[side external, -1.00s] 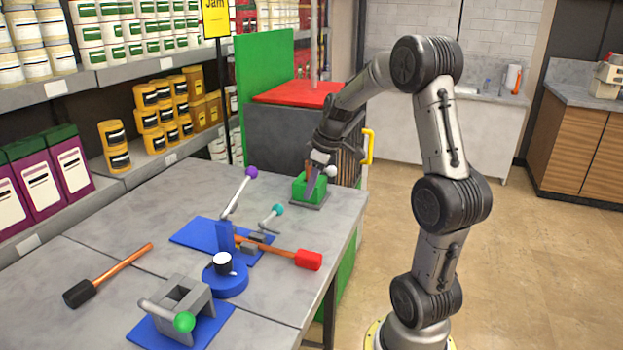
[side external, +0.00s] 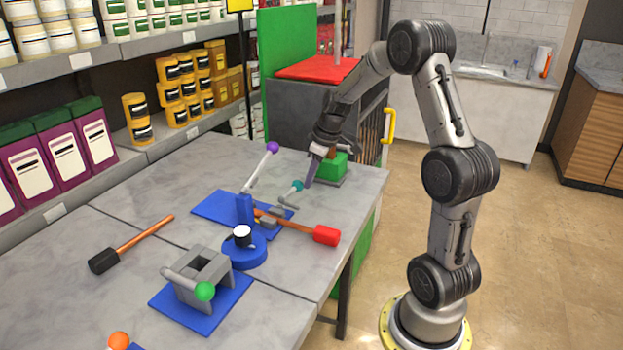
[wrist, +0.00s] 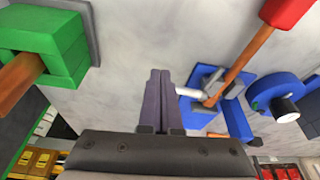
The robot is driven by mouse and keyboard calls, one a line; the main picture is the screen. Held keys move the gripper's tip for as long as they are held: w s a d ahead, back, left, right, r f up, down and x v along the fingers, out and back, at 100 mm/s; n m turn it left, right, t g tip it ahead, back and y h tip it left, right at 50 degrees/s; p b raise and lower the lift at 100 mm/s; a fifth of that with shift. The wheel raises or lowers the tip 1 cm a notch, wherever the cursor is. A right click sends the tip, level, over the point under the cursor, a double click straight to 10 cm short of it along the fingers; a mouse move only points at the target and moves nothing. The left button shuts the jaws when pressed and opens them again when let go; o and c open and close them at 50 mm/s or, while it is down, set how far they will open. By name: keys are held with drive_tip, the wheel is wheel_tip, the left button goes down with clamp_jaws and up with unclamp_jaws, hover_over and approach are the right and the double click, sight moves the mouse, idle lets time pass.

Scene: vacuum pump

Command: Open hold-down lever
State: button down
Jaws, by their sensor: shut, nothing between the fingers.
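My gripper (side external: 309,184) points down, its fingers pressed together and empty. It is just right of the teal-knobbed lever (side external: 297,186), whose grey arm rises from a clamp on a blue plate (side external: 213,206). I cannot tell if they touch. In the wrist view the fingertips (wrist: 160,72) lie beside a grey lever arm (wrist: 189,92); its knob is hidden. A taller lever with a purple knob (side external: 272,147) stands tilted on a blue post. Which one is the hold-down lever is not marked.
A red-headed hammer (side external: 326,236) lies across the blue plate. A green block (side external: 334,168) sits just behind my gripper. A blue round piece with a white-topped cylinder (side external: 243,250) stands in front. A black-headed hammer (side external: 104,261) lies left. An orange knob (side external: 119,341) shows at the bottom.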

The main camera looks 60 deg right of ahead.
drive_tip(key=shift+w+d+f+n+y, duration=0.1)
drive_tip(key=shift+w+n+y, duration=0.2)
drive_tip(key=shift+w+n, duration=0.5)
drive_tip(key=shift+w, duration=0.15)
